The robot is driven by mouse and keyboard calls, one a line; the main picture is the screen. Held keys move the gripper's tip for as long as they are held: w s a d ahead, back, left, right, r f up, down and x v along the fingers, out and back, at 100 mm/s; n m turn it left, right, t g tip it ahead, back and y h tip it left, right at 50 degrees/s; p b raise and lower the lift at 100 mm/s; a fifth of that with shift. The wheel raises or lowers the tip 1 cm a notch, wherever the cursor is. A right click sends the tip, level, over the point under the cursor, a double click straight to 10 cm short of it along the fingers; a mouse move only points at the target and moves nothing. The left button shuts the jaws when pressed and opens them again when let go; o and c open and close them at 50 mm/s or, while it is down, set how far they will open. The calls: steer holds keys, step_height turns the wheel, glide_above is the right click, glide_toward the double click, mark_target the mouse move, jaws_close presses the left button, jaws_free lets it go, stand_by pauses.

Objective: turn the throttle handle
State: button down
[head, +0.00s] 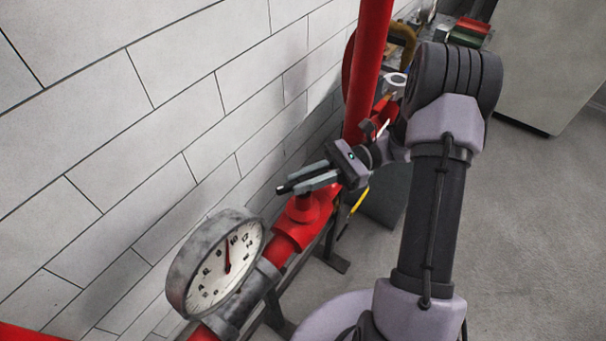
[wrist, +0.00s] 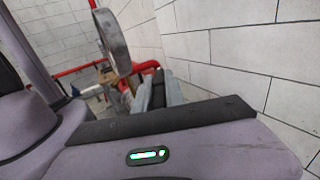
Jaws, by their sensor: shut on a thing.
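A red valve body (head: 303,209) sits on the red pipe run, just beyond the round gauge in the head view. My gripper (head: 290,186) reaches in from the right, with its fingers close together directly over the top of this valve. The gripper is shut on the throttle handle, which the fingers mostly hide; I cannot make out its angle.
The round dial gauge (head: 217,264) stands near my fingers; its grey rim also shows in the wrist view (wrist: 112,42). A vertical red pipe (head: 368,75) rises behind the gripper. A white block wall (head: 120,120) runs close along the left. Open floor (head: 530,220) lies right.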

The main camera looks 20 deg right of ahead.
stand_by(0.5)
steer(key=c, duration=1.4)
jaws_free()
steer(key=shift+d, duration=0.1)
